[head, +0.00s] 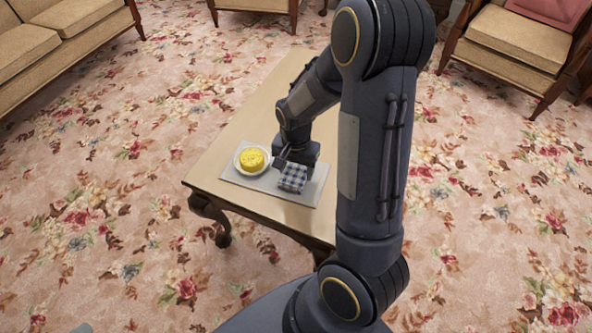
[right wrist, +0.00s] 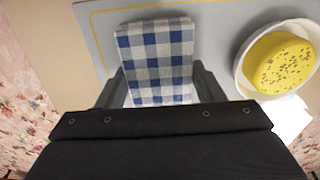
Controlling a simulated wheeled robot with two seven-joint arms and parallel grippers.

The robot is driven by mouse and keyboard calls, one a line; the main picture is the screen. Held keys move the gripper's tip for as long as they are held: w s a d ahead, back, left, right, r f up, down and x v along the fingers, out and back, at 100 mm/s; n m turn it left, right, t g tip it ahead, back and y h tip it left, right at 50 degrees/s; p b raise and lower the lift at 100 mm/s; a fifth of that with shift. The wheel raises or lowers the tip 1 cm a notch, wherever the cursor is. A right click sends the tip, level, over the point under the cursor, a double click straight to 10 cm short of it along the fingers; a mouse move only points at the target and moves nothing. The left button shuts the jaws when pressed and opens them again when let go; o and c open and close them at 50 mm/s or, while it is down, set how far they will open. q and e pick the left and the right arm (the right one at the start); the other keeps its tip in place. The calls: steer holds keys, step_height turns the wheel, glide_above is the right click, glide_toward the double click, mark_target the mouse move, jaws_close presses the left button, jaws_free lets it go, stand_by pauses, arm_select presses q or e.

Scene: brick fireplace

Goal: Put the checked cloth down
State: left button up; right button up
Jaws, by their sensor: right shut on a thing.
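The blue, white and grey checked cloth (head: 293,178) is a folded pad at the right part of a grey mat on the table. It also shows in the right wrist view (right wrist: 155,55), between the two fingers. My right gripper (right wrist: 155,88) is shut on the cloth, with one finger at each side of it. In the head view the right gripper (head: 296,160) is low over the mat, at the cloth's far edge. Whether the cloth touches the mat is hard to tell. My left gripper is not in view.
A white bowl (head: 239,166) with a yellow speckled round food (head: 252,159) stands left of the cloth on the grey mat (head: 243,181). The wooden table (head: 216,164) has bare top beyond the mat. A sofa (head: 62,48) and armchair (head: 505,50) stand farther off on flowered carpet.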

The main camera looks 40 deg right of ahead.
mark_target(295, 170)
steer(key=o, duration=1)
steer(key=shift+f, duration=0.15)
steer(key=shift+f, duration=0.15)
step_height(295, 170, up, 7)
steer(key=p, duration=0.3)
steer(key=shift+a+f, duration=0.1)
steer(key=shift+f, duration=0.1)
steer(key=shift+r, duration=0.7)
steer(key=shift+s+a+r+n+t+y, duration=0.65)
steer(key=shift+s+a+r+n+t, duration=0.3)
steer(key=shift+s+a+r+n, duration=1.15)
steer(key=shift+s+a+r+n+t+y, duration=0.6)
steer(key=shift+s+a+r+n+t, duration=0.5)
steer(key=shift+s+a+r, duration=1.15)
steer(key=shift+s+a+r+n+t+y, duration=0.7)
steer(key=shift+s+a+r+n, duration=0.95)
steer(key=shift+s+r, duration=1.2)
